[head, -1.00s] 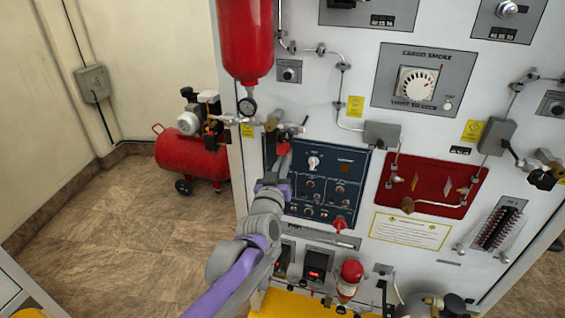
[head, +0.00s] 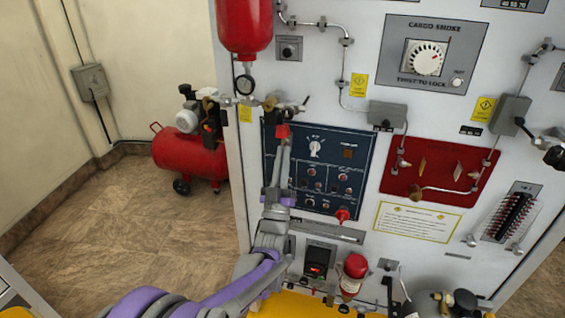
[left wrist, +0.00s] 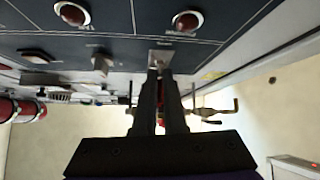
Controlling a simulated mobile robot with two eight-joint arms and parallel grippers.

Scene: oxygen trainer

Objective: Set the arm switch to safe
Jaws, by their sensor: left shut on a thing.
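The dark blue control panel (head: 355,168) is on the white wall unit, with a white knob, several buttons and small switches. My left gripper (head: 284,142) is upright in front of the panel's left strip, its tips near a red part (head: 283,131). In the left wrist view, the fingers (left wrist: 159,72) are closed together at a small pale switch (left wrist: 160,58) on the panel, which looks like the arm switch. Its label is too small to read. The fingers hide most of its lever, so I cannot tell its position. My right gripper is out of view.
A brass valve and pipe fittings (head: 270,103) stick out just above my gripper, under a red cylinder (head: 244,25). A red guarded switch (head: 342,215) is at the panel's lower right. A red panel (head: 437,178) lies further right.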

